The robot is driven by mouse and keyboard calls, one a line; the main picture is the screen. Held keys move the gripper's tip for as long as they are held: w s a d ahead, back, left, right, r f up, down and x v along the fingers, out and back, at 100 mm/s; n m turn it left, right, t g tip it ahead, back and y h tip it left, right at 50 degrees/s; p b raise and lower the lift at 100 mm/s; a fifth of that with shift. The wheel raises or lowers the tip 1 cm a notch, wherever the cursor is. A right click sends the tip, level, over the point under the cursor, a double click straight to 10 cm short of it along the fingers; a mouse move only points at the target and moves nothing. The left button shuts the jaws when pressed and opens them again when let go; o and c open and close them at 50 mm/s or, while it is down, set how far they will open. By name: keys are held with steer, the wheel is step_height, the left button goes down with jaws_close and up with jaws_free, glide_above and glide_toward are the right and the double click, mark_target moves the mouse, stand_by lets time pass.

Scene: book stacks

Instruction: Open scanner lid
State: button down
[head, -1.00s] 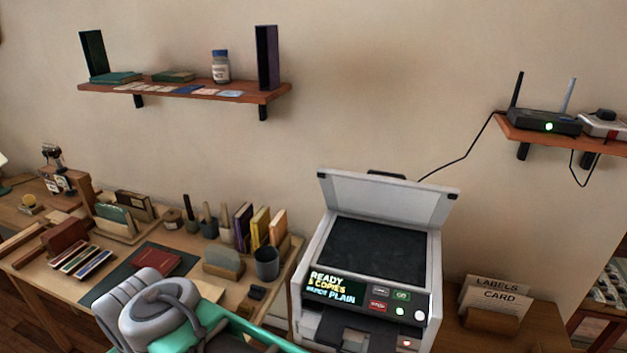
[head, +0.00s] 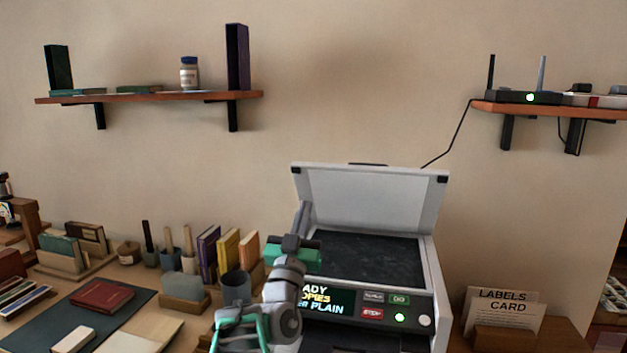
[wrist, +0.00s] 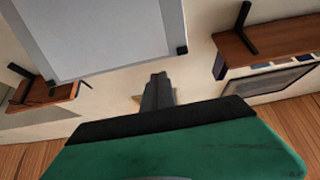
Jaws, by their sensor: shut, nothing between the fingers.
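The scanner (head: 436,290) is a grey machine with a lit front panel. Its lid (head: 370,203) stands raised and tilted back, with the dark scanning bed (head: 370,262) uncovered below it. The lid's pale underside also shows at the top left of the wrist view (wrist: 100,38). My gripper (head: 304,212) is at the bed's left side, fingers pointing up near the lid's left edge. In the wrist view its fingers (wrist: 158,82) are together and empty, just below the lid's lower edge. I cannot tell whether they touch the lid. My arm hides part of the panel's left end.
A desk with books, cups and a dark mat (head: 80,318) lies left of the scanner. A card holder (head: 505,335) stands to the right. A left shelf (head: 150,98) and a right shelf with a router (head: 520,97) hang above. The wall above the lid is clear.

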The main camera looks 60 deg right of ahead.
mark_target(316, 167)
steer(key=p+x, duration=0.4)
steer(key=x, duration=0.6)
steer(key=shift+d+r, duration=0.15)
steer(key=shift+d, duration=0.2)
